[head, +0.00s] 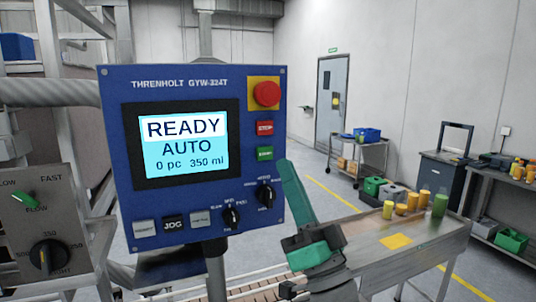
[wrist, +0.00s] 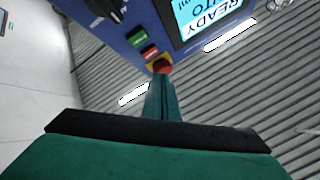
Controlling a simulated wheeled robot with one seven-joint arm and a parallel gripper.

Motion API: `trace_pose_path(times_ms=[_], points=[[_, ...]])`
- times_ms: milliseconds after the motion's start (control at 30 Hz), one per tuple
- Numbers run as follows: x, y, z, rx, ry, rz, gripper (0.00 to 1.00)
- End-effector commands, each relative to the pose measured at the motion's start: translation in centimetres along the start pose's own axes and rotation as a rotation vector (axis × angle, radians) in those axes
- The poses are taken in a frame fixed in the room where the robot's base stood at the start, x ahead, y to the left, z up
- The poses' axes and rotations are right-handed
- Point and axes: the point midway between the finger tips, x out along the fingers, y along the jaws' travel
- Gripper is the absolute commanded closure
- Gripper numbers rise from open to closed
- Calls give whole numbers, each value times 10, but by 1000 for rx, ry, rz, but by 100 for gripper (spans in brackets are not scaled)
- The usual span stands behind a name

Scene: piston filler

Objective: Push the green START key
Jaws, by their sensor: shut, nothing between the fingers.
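The green START key (head: 265,153) is on the right side of the blue control panel (head: 120,92), below the red STOP key (head: 264,128). The wrist view also shows the green key (wrist: 137,39) and the red key (wrist: 150,54), turned round. My gripper (head: 286,165) has green fingers, shut and empty. In the head view its tip is just right of the panel's edge, slightly below and right of the START key. In the wrist view the fingertips (wrist: 161,80) overlap the area by the red emergency stop. I see no contact with the key; the depth gap is unclear.
A red mushroom emergency stop (head: 266,94) sits above the STOP key. The screen (head: 183,142) reads READY AUTO, 0 pc, 350 ml. Dark rotary knobs (head: 266,195) and the JOG key (head: 173,223) are lower on the panel. A side table (head: 408,237) bears yellow and green containers.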

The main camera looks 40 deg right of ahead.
Motion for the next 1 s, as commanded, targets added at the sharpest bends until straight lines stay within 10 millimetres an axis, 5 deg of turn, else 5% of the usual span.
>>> trace_pose_path(times_ms=[400, 1000], points=[[34, 26, 24, -1, -1, 3, 100], [41, 32, 29, -3, 1, 3, 100]])
